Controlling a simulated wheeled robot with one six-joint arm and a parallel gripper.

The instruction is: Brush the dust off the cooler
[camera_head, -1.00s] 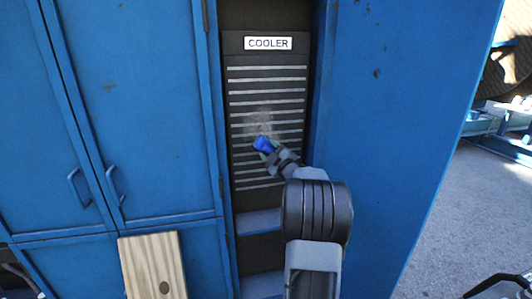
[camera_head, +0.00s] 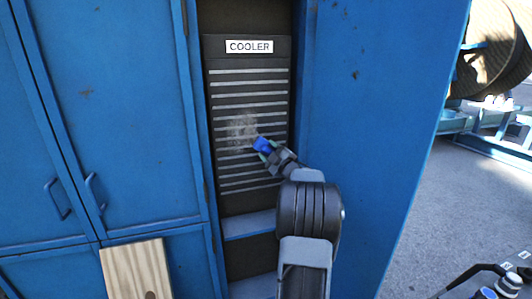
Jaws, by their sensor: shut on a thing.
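The cooler (camera_head: 250,90) is a dark upright panel with several pale horizontal slats and a white label reading COOLER. It stands in a narrow bay of the blue cabinet. A patch of grey dust (camera_head: 240,128) lies on its middle slats. My gripper (camera_head: 268,150) is shut on a small blue thing (camera_head: 261,144), which seems to be the brush. The blue thing is just right of and below the dust patch, in front of the slats. I cannot tell whether it touches the cooler. Its bristles cannot be made out.
Blue cabinet doors (camera_head: 110,110) with handles stand at the left. A blue panel (camera_head: 375,130) borders the bay on the right. A wooden board (camera_head: 135,272) is at the lower left. A large reel (camera_head: 490,50) stands at the far right, with open grey floor before it.

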